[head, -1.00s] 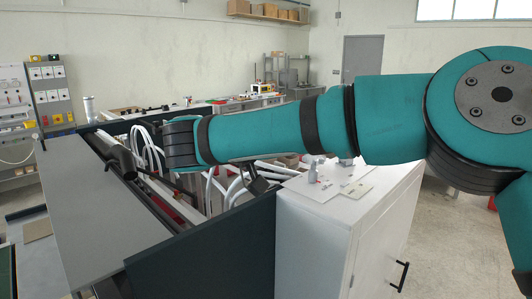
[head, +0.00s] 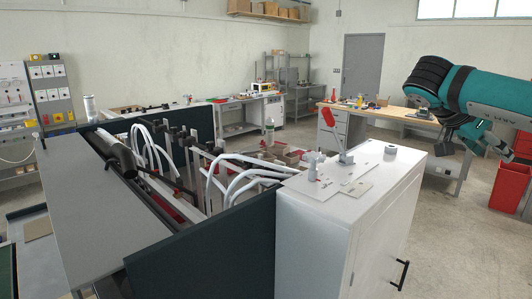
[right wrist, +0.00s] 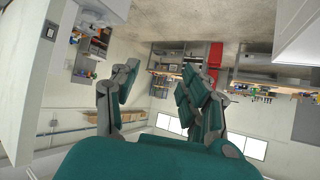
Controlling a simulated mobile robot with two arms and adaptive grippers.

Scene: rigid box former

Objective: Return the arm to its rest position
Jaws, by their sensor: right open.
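My right arm (head: 480,92) is teal with dark joints and comes in from the right edge of the head view. My right gripper (head: 478,140) hangs at the end of it, right of the white cabinet and clear of it. In the right wrist view the fingers of my right gripper (right wrist: 160,95) stand apart with nothing between them. The wrist picture is upside down, with the floor at the top. My left gripper does not show.
The machine with white hoses (head: 225,172) and a dark side panel (head: 205,245) fills the middle. A white cabinet (head: 310,240) with small fittings on top stands beside it. Behind are a wooden-topped workbench (head: 390,112) and a red bin (head: 508,186). Open floor lies right of the cabinet.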

